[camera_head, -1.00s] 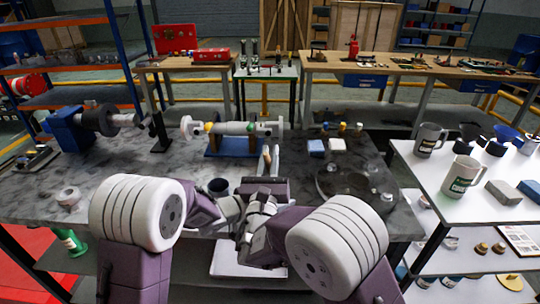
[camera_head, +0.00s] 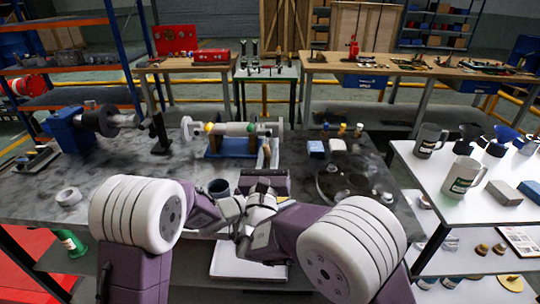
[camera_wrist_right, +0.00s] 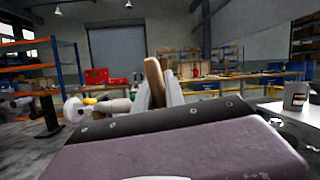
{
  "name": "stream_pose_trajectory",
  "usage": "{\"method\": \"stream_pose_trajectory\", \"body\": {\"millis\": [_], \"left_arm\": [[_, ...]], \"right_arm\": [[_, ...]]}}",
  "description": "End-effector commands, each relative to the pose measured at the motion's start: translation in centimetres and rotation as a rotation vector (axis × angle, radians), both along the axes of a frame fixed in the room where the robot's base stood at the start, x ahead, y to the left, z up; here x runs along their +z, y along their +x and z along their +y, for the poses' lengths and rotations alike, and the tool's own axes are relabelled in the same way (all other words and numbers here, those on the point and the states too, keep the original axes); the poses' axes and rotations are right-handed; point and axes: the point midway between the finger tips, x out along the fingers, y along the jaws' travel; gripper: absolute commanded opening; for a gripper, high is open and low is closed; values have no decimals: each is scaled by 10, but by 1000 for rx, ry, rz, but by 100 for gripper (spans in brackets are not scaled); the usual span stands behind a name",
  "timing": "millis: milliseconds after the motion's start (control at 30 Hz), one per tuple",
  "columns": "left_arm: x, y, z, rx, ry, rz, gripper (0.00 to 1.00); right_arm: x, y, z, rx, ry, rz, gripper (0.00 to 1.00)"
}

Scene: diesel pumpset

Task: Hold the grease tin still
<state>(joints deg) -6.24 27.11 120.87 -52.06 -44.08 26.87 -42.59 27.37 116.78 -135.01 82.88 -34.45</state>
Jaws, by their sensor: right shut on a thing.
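A dark, round, open-topped tin (camera_head: 218,187), which I take for the grease tin, stands on the grey bench in the head view. My left arm ends close in front of it; its jaws cannot be made out, nor whether they touch the tin. My right gripper (camera_head: 266,156) is to the right of the tin, pointing away over the bench. It is shut on a tan, wooden-looking piece (camera_wrist_right: 153,80), which stands up between the pale fingers in the right wrist view. The lower part of this piece is hidden.
A shaft on a blue stand (camera_head: 235,146) lies just beyond my right gripper. A white ring (camera_head: 68,196) lies at the left, and a dark round plate (camera_head: 343,183) at the right. A white table (camera_head: 475,215) with mugs stands further right.

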Motion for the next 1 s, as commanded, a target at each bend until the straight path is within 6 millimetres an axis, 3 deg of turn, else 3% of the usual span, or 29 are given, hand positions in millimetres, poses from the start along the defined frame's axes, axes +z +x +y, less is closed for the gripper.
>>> {"method": "stream_pose_trajectory", "body": {"millis": [400, 1000], "left_arm": [[0, 0, 0, 1, -1, 0, 18], [0, 0, 1, 1, 0, 0, 18]], "right_arm": [[41, 0, -1, -1, 5, -6, 0], [44, 0, 0, -1, 5, -6, 0]]}}
